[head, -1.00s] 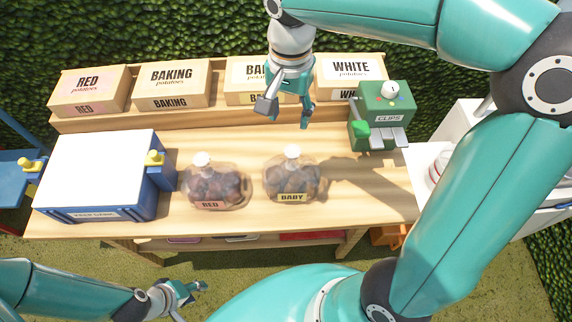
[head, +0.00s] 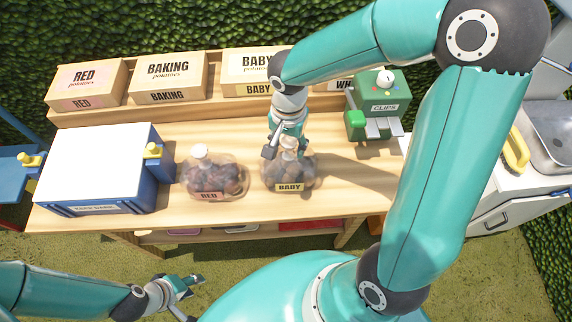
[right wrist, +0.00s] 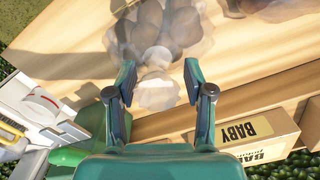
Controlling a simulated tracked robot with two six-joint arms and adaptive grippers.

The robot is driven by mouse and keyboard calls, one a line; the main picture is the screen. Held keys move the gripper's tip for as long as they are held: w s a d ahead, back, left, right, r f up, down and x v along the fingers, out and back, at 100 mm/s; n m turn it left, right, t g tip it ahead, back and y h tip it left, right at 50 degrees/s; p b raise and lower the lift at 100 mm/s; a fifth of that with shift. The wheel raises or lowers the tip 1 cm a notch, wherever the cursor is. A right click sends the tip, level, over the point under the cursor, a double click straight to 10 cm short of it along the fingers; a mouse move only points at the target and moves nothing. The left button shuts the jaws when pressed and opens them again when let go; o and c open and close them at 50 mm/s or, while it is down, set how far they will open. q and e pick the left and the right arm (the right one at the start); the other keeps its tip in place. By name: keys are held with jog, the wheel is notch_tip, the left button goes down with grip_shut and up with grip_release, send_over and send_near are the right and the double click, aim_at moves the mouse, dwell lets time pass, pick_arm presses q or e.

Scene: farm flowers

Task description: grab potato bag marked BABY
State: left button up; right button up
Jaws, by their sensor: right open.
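The potato bag marked BABY (head: 290,187) is a clear bag of dark potatoes with a yellow label, upright on the wooden table. My right gripper (head: 285,150) is open just above and behind its tied neck. In the right wrist view the bag's pale top (right wrist: 157,60) lies between and beyond the open fingertips (right wrist: 157,75); I cannot tell whether they touch it. My left gripper (head: 190,290) is low at the front left, apart from the table, and its opening is unclear.
A similar bag marked RED (head: 212,180) stands just left. A blue, white-topped box (head: 95,170) is further left. Potato boxes (head: 168,80) line the back shelf. A green clips machine (head: 378,100) stands at the back right. The table right of the BABY bag is clear.

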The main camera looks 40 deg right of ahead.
aim_at(289, 160)
jog(key=shift+f, duration=1.35)
jog(key=shift+s, duration=0.15)
grip_shut()
